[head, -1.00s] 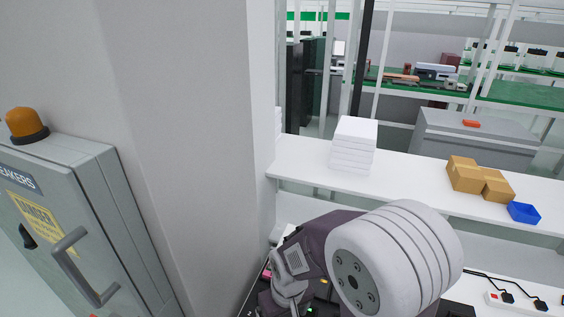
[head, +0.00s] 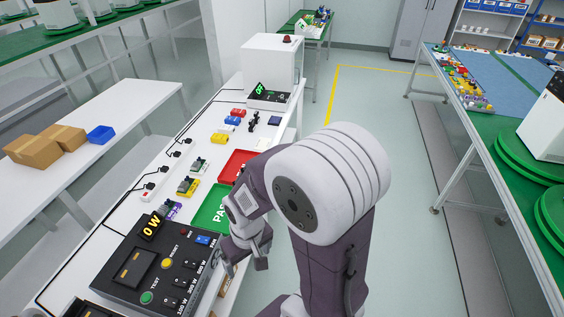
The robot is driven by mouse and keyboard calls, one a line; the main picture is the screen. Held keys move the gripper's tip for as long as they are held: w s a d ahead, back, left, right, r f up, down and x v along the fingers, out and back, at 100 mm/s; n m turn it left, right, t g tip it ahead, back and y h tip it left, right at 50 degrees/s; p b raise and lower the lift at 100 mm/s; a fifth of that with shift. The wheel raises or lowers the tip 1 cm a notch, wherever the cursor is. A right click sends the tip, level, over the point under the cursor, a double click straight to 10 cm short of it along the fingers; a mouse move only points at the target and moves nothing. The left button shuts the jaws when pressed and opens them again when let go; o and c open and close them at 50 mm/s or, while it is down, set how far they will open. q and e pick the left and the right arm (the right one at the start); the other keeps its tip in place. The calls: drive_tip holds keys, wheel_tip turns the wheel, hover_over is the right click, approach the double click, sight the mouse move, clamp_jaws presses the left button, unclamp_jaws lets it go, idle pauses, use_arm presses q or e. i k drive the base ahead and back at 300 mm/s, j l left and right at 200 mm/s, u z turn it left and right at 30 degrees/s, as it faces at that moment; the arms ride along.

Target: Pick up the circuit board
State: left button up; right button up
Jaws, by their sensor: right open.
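My right gripper (head: 246,264) is open, pointing down beside the right edge of the black test panel (head: 118,262) and just in front of the green PASS tray (head: 207,212). Nothing shows between its fingers. My right arm hides part of the green tray and the red tray (head: 236,165). No circuit board can be made out for certain. Small parts lie left of the trays: a grey-green one (head: 197,165), a yellow-based one (head: 187,188) and a purple one (head: 172,210). They are too small to identify. My left gripper is not in view.
A white machine with a green display (head: 270,72) stands at the bench's far end. Black cables and plugs run along the bench's left side. Cardboard boxes (head: 44,146) and a blue bin (head: 100,134) sit on the left shelf.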

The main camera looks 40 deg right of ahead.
sight(199, 167)
drive_tip(key=j+z, duration=0.1)
drive_tip(key=z, duration=0.55)
drive_tip(key=k+l+u, duration=0.1)
drive_tip(key=u, duration=0.35)
drive_tip(key=k+l+u, duration=0.1)
drive_tip(key=u, duration=0.35)
drive_tip(key=k+u, duration=0.15)
drive_tip(key=u, duration=0.35)
drive_tip(key=k+u, duration=0.15)
drive_tip(key=u, duration=0.3)
drive_tip(key=z, duration=1.7)
drive_tip(key=i+l, duration=0.4)
drive_tip(key=i, duration=0.15)
drive_tip(key=i+l, duration=0.4)
drive_tip(key=i, duration=0.2)
drive_tip(key=i+l, duration=0.4)
drive_tip(key=i, duration=0.15)
drive_tip(key=i+l, duration=0.4)
drive_tip(key=i, duration=0.2)
